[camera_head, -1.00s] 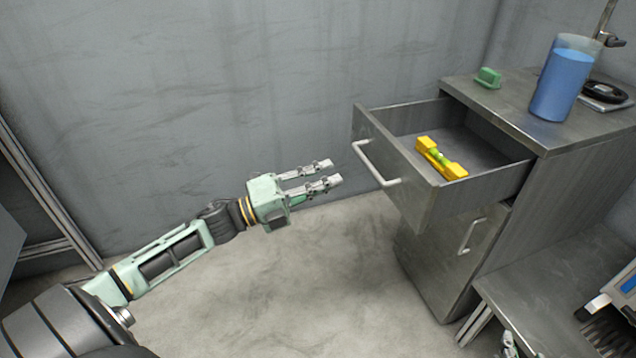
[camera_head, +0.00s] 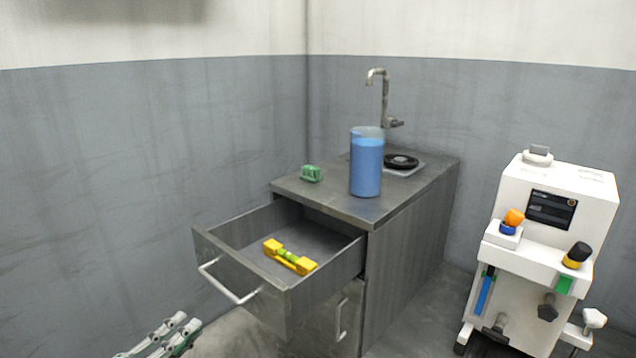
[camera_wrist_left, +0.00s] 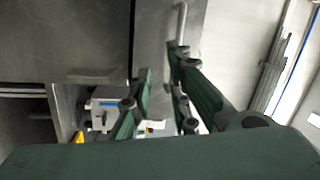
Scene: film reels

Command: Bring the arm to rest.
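My left gripper (camera_head: 178,336) shows at the bottom edge of the head view, below and to the left of the open drawer (camera_head: 232,284). Its two fingers are apart with nothing between them, and the rest of the arm is out of frame. In the left wrist view the gripper's two green fingers (camera_wrist_left: 160,102) also stand apart and empty. The gripper is clear of the drawer's white handle (camera_head: 228,282) in the head view. My right gripper is not in view.
The drawer holds a yellow level (camera_head: 290,257). On the cabinet top (camera_head: 330,205) stand a blue-filled container (camera_head: 366,165), a green object (camera_head: 311,173) and a black reel (camera_head: 401,161) near a tap (camera_head: 385,95). A white machine (camera_head: 545,250) stands at right.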

